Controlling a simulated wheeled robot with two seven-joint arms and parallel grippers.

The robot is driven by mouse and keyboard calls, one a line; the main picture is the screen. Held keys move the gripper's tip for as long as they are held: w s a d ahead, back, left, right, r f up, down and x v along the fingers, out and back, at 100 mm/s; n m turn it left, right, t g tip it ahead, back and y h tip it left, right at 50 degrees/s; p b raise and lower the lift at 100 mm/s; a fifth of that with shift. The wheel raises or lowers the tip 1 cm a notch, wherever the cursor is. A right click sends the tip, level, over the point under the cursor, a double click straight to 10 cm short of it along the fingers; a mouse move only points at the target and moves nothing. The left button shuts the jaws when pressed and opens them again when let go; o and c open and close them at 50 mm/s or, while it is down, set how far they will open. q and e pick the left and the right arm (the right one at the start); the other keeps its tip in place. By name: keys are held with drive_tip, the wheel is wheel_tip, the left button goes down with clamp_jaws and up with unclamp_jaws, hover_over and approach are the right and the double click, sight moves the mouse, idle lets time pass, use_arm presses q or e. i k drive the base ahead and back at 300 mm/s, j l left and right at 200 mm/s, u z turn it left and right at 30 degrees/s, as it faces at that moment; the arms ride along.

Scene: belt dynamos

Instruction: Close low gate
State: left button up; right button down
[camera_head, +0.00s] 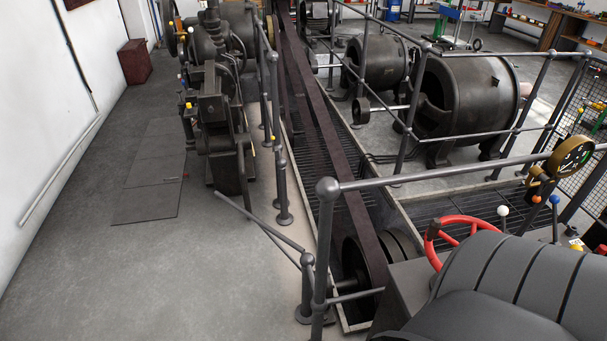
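The low gate (262,222) appears to be the grey bar structure left of the belt pit. It runs from a short post (307,285) at the front up and left over the floor, with its far end near the old machine. Another short post (283,190) stands further back. The gate's far end is apart from this post, and a gap lies between the two posts, so the gate stands open. Neither of my grippers shows in the head view.
A dark belt (325,130) runs along the grated pit to a pulley (365,265). Tall railings (322,230) border it. A dark machine (218,110) stands left, dynamos (465,95) right. A red handwheel (432,245) is front right. Floor (130,260) at left is clear.

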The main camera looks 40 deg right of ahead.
sight(266, 229)
drive_tip(key=i+l+z, duration=0.2)
drive_tip(key=i+z, duration=0.7)
drive_tip(key=k+l, duration=0.05)
